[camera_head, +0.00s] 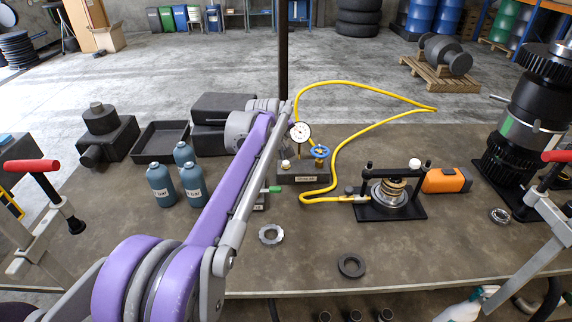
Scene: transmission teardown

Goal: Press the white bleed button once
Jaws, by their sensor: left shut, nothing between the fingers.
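The white bleed button (285,164) is a small pale knob on top of the dark gauge block (303,177), at its left end. The block carries a round white dial gauge (300,132) and a blue valve wheel (320,151). My left arm reaches from the lower left across the table, its far end close to the gauge. My left gripper (286,110) is small and partly hidden there, shut and empty, above and apart from the button in the picture. My right gripper is not in view.
A yellow hose (333,178) loops from the block to a black press fixture (390,208) with a white ball knob. Teal bottles (163,185) stand left of my arm. An orange device (447,180) and a black transmission (525,125) stand right. Loose rings lie in front.

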